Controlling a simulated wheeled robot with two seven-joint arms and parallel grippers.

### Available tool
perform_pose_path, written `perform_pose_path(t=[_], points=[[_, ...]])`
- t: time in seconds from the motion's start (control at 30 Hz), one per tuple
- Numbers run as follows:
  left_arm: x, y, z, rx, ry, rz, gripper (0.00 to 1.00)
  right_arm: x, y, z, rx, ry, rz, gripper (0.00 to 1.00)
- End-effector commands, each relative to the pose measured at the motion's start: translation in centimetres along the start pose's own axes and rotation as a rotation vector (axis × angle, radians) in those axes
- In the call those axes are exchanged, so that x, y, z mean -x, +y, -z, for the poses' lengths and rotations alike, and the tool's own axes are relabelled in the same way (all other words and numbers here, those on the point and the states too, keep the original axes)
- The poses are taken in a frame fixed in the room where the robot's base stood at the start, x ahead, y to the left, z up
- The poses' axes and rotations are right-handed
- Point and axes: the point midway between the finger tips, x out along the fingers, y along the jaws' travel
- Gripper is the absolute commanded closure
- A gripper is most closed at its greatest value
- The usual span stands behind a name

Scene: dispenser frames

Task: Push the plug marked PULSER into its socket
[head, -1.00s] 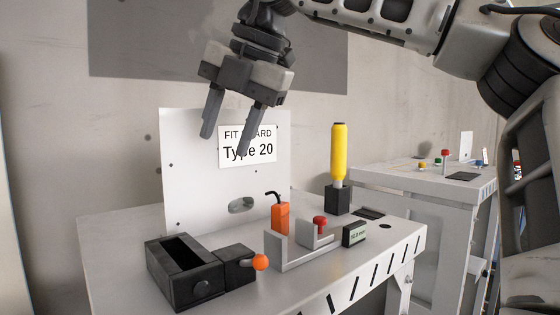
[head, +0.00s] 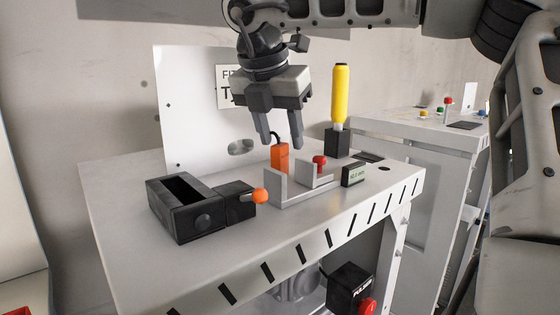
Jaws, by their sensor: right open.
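A black block with white lettering that seems to read PULSER (head: 350,285) shows below the table top at the lower right, with a red round knob (head: 367,306) on its front. I cannot tell whether it is the plug or holds its socket. An orange upright block (head: 280,158) with a short black cable at its top stands on the table. My right gripper (head: 281,142) points down, open and empty, its fingertips on either side of the orange block's top in the picture. Whether they touch it is unclear. My left gripper is out of view.
On the table (head: 150,275) are a black open box (head: 185,210) with an orange ball knob (head: 260,195), a grey bracket (head: 282,190), a red knob (head: 319,162) and a small display (head: 353,174). A yellow-handled tool (head: 340,95) stands in a black holder. A white board (head: 185,110) stands behind.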

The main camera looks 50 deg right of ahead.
Motion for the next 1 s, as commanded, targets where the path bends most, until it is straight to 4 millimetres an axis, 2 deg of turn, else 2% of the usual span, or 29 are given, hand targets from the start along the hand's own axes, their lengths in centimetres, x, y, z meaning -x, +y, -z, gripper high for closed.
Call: perform_pose_path(t=[0.23,0.4,0.67,0.83,1.0], points=[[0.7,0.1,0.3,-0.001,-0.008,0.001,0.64,-2.9,0.4,0.3,0.002,0.006,0.002,0.56],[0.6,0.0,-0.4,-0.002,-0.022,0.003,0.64,-4.9,0.5,0.3,0.0,0.004,-0.001,0.56],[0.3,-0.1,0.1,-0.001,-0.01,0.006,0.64,-5.2,0.5,0.3,0.0,0.001,-0.002,0.56],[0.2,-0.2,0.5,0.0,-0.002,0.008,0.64,-5.2,0.5,0.3,0.0,0.001,-0.002,1.0],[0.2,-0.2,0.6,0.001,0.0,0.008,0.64,-5.2,0.5,0.3,0.0,0.001,-0.002,1.0]])
